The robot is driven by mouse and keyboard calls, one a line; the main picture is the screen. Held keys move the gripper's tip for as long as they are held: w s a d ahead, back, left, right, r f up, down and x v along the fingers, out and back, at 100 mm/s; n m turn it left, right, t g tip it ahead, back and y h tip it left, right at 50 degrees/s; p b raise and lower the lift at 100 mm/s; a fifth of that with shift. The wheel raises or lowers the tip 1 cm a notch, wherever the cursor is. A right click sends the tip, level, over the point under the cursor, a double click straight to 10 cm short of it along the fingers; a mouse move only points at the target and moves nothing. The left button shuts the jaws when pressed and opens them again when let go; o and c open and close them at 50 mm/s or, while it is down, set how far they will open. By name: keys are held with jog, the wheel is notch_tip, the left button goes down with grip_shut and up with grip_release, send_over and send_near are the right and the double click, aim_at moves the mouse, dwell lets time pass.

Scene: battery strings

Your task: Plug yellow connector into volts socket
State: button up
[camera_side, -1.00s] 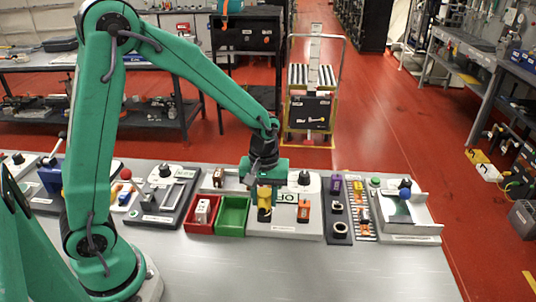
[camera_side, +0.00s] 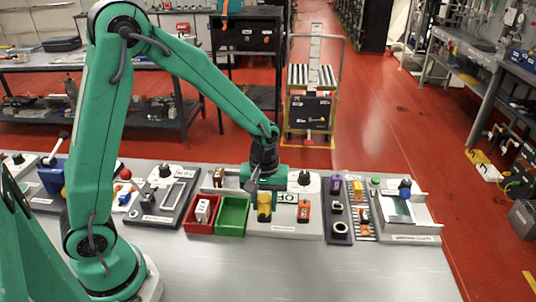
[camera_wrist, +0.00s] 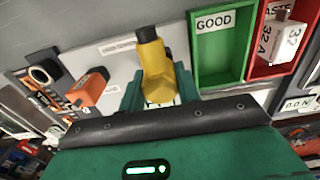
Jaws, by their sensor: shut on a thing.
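The yellow connector (camera_side: 264,207) stands at the left part of the white panel (camera_side: 290,231). In the wrist view the yellow connector (camera_wrist: 157,70) sits between my fingers, its narrow end towards the panel. My gripper (camera_side: 264,189) is shut on it from above, and it also shows in the wrist view (camera_wrist: 160,92). Something dark lies behind the connector's narrow end. Whether the connector is fully seated in a socket cannot be told, and no volts label can be read.
An orange connector (camera_side: 304,210) stands on the panel to the right. The green GOOD bin (camera_side: 232,229) and the red bin (camera_side: 199,228), holding a white block (camera_side: 203,210), are close on the left. A dark strip with round sockets (camera_side: 337,238) lies right of the panel.

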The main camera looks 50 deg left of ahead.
jog(key=o, duration=1.2)
jog(key=shift+c, duration=0.2)
jog(key=shift+r, duration=0.1)
jog(key=shift+r, duration=3.85)
jog(key=shift+r, duration=0.1)
jog(key=shift+s+r, duration=0.2)
jog(key=shift+r, duration=0.05)
jog(key=s+a+r+m+t, duration=0.2)
jog(key=s+r+m+t, duration=0.3)
jog(key=s+r+m, duration=0.4)
jog(key=s+r, duration=0.1)
jog(key=s, duration=0.4)
jog(key=shift+s+a+r+t, duration=0.3)
jog(key=shift+s+a+r, duration=0.05)
jog(key=shift+a+r, duration=0.05)
